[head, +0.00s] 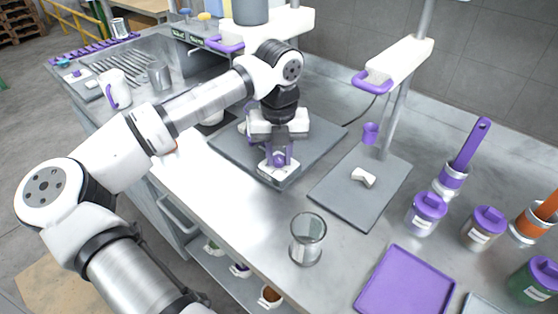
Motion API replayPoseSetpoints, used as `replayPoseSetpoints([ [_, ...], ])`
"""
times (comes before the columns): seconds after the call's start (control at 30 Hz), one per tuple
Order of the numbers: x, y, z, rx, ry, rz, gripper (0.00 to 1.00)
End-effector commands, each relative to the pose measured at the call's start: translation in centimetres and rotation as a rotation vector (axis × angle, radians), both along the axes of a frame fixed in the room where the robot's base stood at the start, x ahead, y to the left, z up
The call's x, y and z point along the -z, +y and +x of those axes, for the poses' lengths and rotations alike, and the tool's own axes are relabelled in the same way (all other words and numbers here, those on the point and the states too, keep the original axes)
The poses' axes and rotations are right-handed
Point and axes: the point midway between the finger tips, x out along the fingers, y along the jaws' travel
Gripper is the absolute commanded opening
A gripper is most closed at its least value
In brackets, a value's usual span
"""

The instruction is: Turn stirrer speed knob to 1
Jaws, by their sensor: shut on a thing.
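The stirrer speed knob (280,160) is a small purple knob on a white block (277,172) at the front corner of a grey base plate (322,136). My gripper (280,157) points down over the block and is shut on the knob, with a finger on each side. The fingers and wrist partly hide the knob. Its pointer and any number markings are too small to read.
A glass beaker (307,240) stands in front to the right. A second grey stand (345,199) holds a small white piece (363,177). Purple-lidded jars (426,214) and a purple tray (405,283) fill the right side. Behind my arm are a white jug (115,88) and a sink.

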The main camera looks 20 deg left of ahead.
Motion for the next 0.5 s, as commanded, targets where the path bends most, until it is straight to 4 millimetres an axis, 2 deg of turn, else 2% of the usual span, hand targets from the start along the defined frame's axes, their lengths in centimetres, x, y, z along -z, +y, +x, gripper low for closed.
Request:
replayPoseSetpoints([
  [0.03,0.52,0.04,0.04,0.04,-0.001,0.002,0.02],
  [0.5,0.22,0.08,0.04,0.476,-0.002,0.002,0.02],
])
